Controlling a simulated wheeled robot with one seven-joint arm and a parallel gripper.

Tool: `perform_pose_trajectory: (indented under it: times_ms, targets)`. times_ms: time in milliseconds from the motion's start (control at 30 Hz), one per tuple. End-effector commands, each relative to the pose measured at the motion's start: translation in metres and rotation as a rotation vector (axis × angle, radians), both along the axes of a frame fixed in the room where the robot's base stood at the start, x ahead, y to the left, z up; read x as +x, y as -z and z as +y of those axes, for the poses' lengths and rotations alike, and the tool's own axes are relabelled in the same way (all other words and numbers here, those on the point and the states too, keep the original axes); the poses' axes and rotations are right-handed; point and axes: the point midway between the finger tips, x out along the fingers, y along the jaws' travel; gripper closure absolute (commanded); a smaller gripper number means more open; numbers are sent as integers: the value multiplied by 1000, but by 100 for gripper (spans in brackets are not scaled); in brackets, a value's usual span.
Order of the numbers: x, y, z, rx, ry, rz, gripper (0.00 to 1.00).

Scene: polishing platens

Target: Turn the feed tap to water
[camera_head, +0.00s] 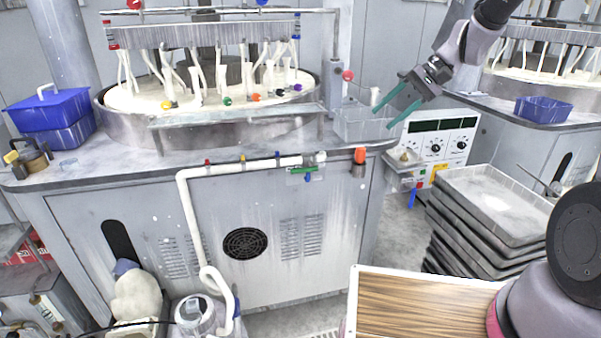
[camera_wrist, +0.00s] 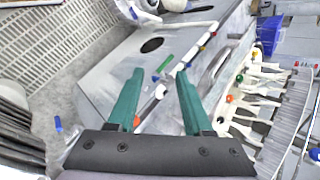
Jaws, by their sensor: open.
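A white feed pipe (camera_head: 184,205) runs up the front of the grey machine cabinet and along its top edge. It ends near a small fitting with a green lever-like bar (camera_head: 305,169) and a blue piece (camera_head: 308,177) below; this looks like the feed tap. The bar lies roughly level; any water marking is too small to read. My gripper (camera_head: 383,118) is open and empty, above and to the right of the tap, clear of it. In the wrist view, the green bar (camera_wrist: 163,65) shows beyond and between my teal fingers (camera_wrist: 160,80).
An orange item (camera_head: 359,155) sits at the cabinet edge right of the tap. A clear tub (camera_head: 360,126) stands on the cabinet top near my fingers. A control box (camera_head: 436,140) and stacked trays (camera_head: 497,204) stand at right. A wood-topped surface (camera_head: 420,304) is in front.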

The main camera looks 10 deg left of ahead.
Motion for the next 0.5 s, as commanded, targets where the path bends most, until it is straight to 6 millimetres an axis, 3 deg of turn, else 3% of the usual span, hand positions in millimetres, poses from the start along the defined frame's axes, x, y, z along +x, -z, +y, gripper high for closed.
perform_pose_trajectory:
  times_ms: [33,300,500]
  targets:
    - [9,21,13,50,-7,47,49]
    - [48,115,79,331,20,211,49]
    - [64,173,111,494,87,286,49]
